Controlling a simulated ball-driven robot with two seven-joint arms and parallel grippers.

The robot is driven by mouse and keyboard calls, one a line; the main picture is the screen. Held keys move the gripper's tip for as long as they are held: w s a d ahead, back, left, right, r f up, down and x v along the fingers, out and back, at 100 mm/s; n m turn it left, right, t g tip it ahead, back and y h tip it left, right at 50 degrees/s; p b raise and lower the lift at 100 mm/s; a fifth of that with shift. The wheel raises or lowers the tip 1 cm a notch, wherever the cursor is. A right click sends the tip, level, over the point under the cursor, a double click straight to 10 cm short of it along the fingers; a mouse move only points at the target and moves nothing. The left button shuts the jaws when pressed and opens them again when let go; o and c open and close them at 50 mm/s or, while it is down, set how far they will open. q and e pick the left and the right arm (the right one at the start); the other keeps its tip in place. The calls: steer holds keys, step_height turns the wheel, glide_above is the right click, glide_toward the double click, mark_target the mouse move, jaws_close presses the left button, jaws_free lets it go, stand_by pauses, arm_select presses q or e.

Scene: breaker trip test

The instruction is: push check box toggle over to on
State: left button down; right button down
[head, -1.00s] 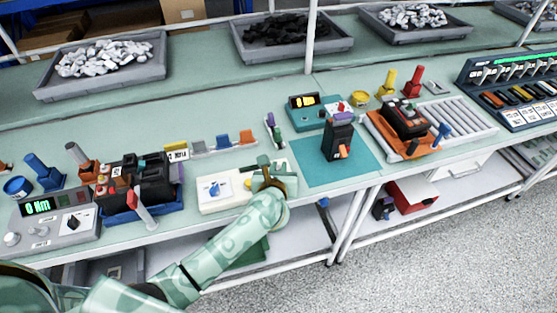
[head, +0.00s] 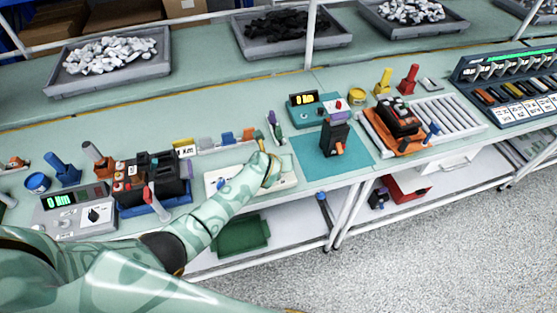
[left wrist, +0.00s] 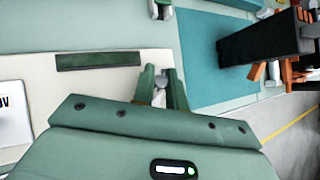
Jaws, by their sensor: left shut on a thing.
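The white check box (head: 213,186) lies at the front edge of the bench, largely hidden by my left arm in the head view. In the left wrist view its pale top (left wrist: 95,85) shows a dark green slot and part of a label at the left. My left gripper (left wrist: 163,80) is over the right end of the box, its green fingers shut on a small grey piece between them that looks like the toggle (left wrist: 161,76). Most of the toggle is hidden by the fingers. The left gripper also shows in the head view (head: 270,168). My right gripper is not in view.
A black breaker (head: 334,136) stands on a teal mat (head: 308,160) to the right of the box. A grey meter (head: 75,212) and a black device in a blue tray (head: 155,206) stand to the left. An orange fixture (head: 388,140) is farther right.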

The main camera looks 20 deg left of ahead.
arm_select(q)
steer(key=shift+a+f, duration=0.1)
steer(key=shift+a, duration=0.05)
steer(key=c, duration=1.5)
jaws_free()
steer(key=shift+o, duration=0.2)
steer(key=p+v, duration=0.3)
steer(key=v, duration=1.3)
steer(key=shift+s+p, duration=0.2)
steer(key=shift+p, duration=0.1)
